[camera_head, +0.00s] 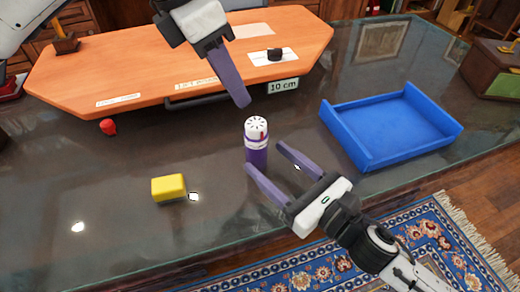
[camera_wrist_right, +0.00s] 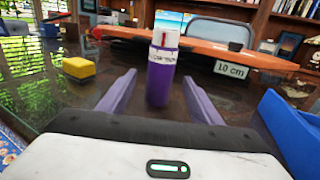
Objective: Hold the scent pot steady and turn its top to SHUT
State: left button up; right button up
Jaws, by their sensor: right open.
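The scent pot (camera_head: 256,152) stands upright on the dark glossy table, with a purple body and a white slotted top (camera_head: 256,127) bearing a red mark. It also shows in the right wrist view (camera_wrist_right: 160,82), centred between my finger lines. My right gripper (camera_head: 265,157) is open, its purple fingertips at either side of the pot's lower body, with no clear contact. My left gripper (camera_head: 240,104) hangs above and behind the pot, pointing down toward it, apart from the top. Its fingers overlap into one strip, so its opening is unclear.
A yellow block (camera_head: 168,188) lies left of the pot. A blue tray (camera_head: 430,145) stands to the right. Behind is an orange raised board (camera_head: 130,75) with labels, a black knob (camera_head: 275,55) and a "10 cm" sign (camera_head: 283,86). A small red object (camera_head: 108,127) sits at left.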

aim_at(264, 155)
jog(key=shift+x, duration=2.7)
